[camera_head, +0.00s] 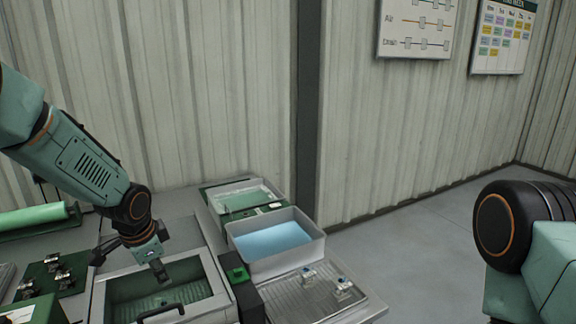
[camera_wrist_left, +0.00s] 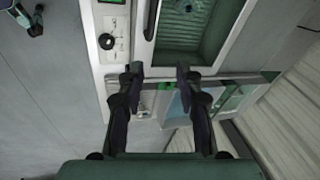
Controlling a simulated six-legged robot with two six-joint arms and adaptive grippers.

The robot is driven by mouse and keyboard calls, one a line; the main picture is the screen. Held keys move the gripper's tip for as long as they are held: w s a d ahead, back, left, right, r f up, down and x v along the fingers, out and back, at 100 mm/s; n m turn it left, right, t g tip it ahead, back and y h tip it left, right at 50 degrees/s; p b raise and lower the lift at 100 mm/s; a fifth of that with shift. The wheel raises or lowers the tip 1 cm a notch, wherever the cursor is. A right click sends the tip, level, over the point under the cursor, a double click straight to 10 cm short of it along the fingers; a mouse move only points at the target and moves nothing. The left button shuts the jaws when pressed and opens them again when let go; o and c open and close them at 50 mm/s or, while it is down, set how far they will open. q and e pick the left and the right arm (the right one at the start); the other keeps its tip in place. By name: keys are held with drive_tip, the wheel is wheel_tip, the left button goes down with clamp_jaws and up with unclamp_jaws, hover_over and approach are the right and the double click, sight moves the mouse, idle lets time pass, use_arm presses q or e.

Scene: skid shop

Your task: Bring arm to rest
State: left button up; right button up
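My left arm comes in from the left in the head view, and its gripper (camera_head: 159,271) hangs above the open sink-like basin (camera_head: 212,294) with a dark handle at its front. In the left wrist view the left gripper (camera_wrist_left: 160,72) shows two fingers spread apart with nothing between them. The basin (camera_wrist_left: 205,62) lies beyond the fingertips there. My right arm shows at the right edge of the head view as a dark joint and green link; its gripper is out of the picture.
A grey tub with blue liquid (camera_head: 270,240) and a green-lined tray (camera_head: 245,197) stand right of the basin. A ribbed drain board (camera_head: 312,297) holds small metal fittings. A dark green stand (camera_head: 62,276) with metal parts is at left. Open floor (camera_head: 425,245) lies right.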

use_arm(q)
drive_tip(key=s+d+f+n+t+h+b, duration=0.1)
drive_tip(key=s+d+f+n+b, duration=0.25)
drive_tip(key=s+f, duration=0.4)
drive_tip(key=s+d+f+n+h+b, duration=0.15)
drive_tip(key=s+d+f+n, duration=0.3)
drive_tip(key=f, duration=0.55)
drive_tip(key=s+f+n+g+y+b, duration=0.1)
drive_tip(key=s+f+g+b, duration=0.1)
drive_tip(key=s+f+b, duration=0.3)
drive_tip(key=s+f+n+g+y+b, duration=0.1)
drive_tip(key=s+f+b, duration=0.4)
drive_tip(key=s+f, duration=0.8)
drive_tip(key=s+d+g, duration=0.1)
drive_tip(key=s, duration=0.7)
drive_tip(key=shift+s+f+g, duration=0.15)
drive_tip(key=shift+s+g, duration=0.05)
drive_tip(key=shift+g, duration=0.1)
